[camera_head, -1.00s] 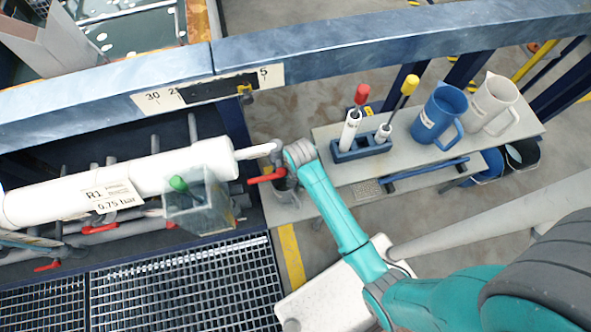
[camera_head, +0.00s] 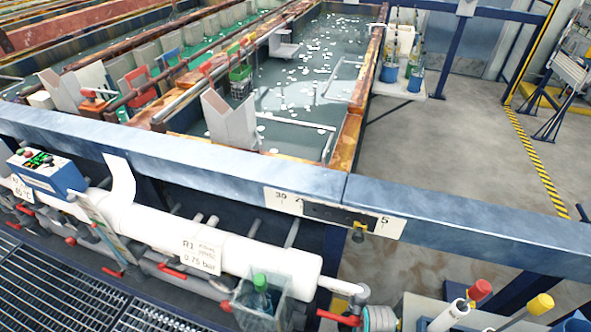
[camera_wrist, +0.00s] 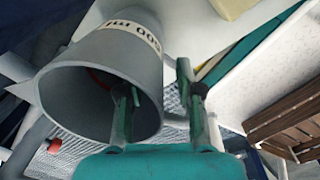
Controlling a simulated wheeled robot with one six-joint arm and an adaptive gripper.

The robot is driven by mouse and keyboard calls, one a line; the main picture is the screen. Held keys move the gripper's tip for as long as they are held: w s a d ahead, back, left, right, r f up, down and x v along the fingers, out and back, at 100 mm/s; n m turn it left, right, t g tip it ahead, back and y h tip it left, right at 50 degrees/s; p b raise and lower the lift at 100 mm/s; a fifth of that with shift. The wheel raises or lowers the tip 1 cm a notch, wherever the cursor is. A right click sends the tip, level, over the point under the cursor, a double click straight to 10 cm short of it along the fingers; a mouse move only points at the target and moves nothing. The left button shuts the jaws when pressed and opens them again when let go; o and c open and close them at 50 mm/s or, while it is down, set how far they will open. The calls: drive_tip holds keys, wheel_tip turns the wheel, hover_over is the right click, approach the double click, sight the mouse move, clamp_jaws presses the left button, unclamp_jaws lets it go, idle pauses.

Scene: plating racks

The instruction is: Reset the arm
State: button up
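In the wrist view my gripper (camera_wrist: 154,80) has its two dark green fingers apart. A grey beaker (camera_wrist: 80,82) with printed volume lettering fills the left of that view, its mouth facing the camera. The left finger lies across the mouth and the right finger is outside the rim, with the near wall between them. I cannot tell whether either finger touches the beaker. In the head view only a teal and grey piece of my arm (camera_head: 380,318) shows at the bottom edge, beside a red-handled valve (camera_head: 340,317).
A blue rail (camera_head: 230,165) crosses the head view. A white pipe (camera_head: 235,250) labelled R1 runs below it, with a clear box (camera_head: 262,300) holding a green-topped bottle. Red and yellow-topped tools stand at bottom right. A wooden slatted item (camera_wrist: 285,120) is right in the wrist view.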

drive_tip(key=shift+f, duration=0.95)
drive_tip(key=shift+a+r, duration=0.1)
drive_tip(key=shift+r, duration=0.15)
